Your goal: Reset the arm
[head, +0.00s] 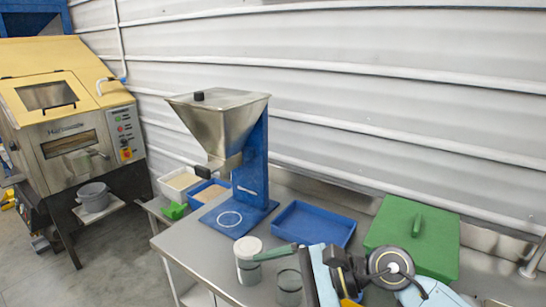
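My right arm comes in at the bottom right, with black and light blue parts and a round joint. Its gripper (316,268) is low over the front of the steel table (196,254). Its fingers are partly hidden, and I cannot tell whether they are open or shut. A grey-green bar (272,254) reaches from beside the gripper towards a pale jar (248,262); I cannot tell whether it is held. My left gripper is not in view.
A steel hopper (222,118) on a blue stand (255,165) stands behind the jar. A blue tray (313,224) and a green lidded box (414,238) lie near my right arm. A yellow-topped machine (70,120) with a grey pot (93,197) is at left.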

